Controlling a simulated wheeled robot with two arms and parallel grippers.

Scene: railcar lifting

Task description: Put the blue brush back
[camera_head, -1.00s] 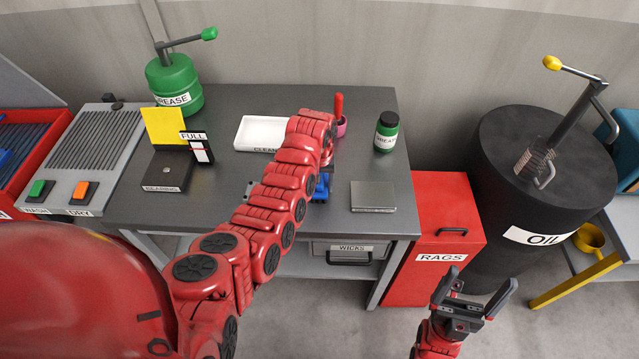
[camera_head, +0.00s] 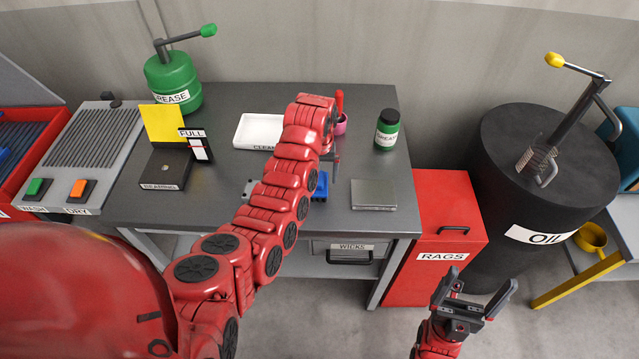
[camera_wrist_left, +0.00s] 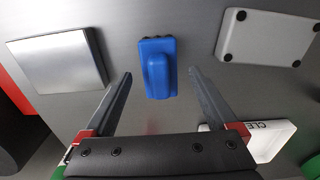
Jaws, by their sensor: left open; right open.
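The blue brush (camera_head: 321,186) lies on the grey workbench, partly hidden behind my left arm in the head view. In the left wrist view the blue brush (camera_wrist_left: 158,68) shows whole, a block with a raised grip along its middle. My left gripper (camera_wrist_left: 160,78) is open and empty, its two fingers on either side of the brush in that picture. I cannot tell how high it is above the brush. In the head view only part of this gripper shows beside the arm's end. My right gripper (camera_head: 476,290) is open and empty in front of the red rags bin.
On the workbench (camera_head: 225,215) are a silver plate (camera_head: 374,194), a white tray (camera_head: 257,131), a pink cup (camera_head: 341,127) with a red handle in it and a green jar (camera_head: 387,128). A grey plate with dark feet (camera_wrist_left: 265,38) lies near the brush.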

